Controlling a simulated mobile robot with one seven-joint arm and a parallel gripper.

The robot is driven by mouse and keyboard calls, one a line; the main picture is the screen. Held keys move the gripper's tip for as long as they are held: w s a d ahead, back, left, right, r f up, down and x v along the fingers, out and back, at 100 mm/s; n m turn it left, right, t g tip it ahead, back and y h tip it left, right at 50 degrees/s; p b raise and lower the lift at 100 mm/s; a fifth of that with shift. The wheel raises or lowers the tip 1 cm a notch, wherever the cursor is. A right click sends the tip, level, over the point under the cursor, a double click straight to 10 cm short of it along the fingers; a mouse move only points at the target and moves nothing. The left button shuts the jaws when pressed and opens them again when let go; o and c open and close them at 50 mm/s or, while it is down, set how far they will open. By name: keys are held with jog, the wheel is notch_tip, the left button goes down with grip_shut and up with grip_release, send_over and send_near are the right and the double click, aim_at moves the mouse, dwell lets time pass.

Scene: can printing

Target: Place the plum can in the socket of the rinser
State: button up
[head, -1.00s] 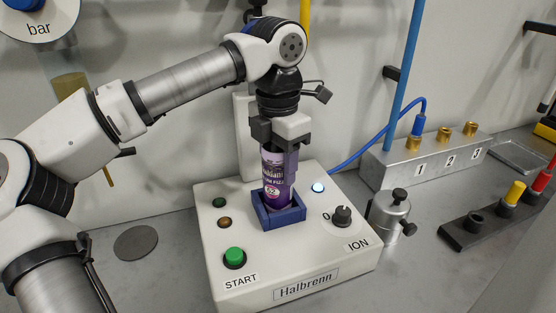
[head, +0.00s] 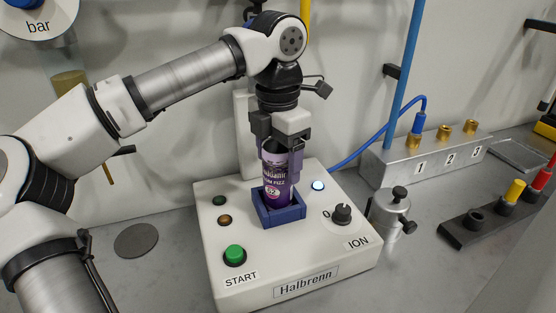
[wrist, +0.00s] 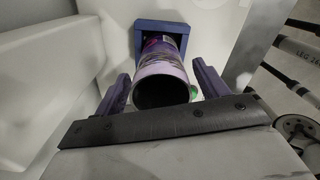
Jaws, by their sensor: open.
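The plum can (head: 277,172) stands upright in the square blue socket (head: 279,217) on top of the white rinser (head: 300,262), its lower end hidden by the socket walls. In the wrist view the can (wrist: 162,72) shows its dark open end toward me, with the socket (wrist: 158,27) around its far end. My gripper (head: 282,143) is open around the upper part of the can. In the wrist view its fingers (wrist: 162,85) lie on either side of the can with gaps between.
The rinser carries a green START button (head: 235,256), an ION knob (head: 342,213) and a lit lamp (head: 318,186). A metal cylinder (head: 390,212) stands close on its right. A numbered block (head: 430,160) with a blue hose is behind. A grey disc (head: 136,241) lies at left.

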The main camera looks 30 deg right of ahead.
notch_tip(320, 180, up, 11)
jog(key=shift+r+b, duration=0.15)
jog(key=shift+b, duration=0.15)
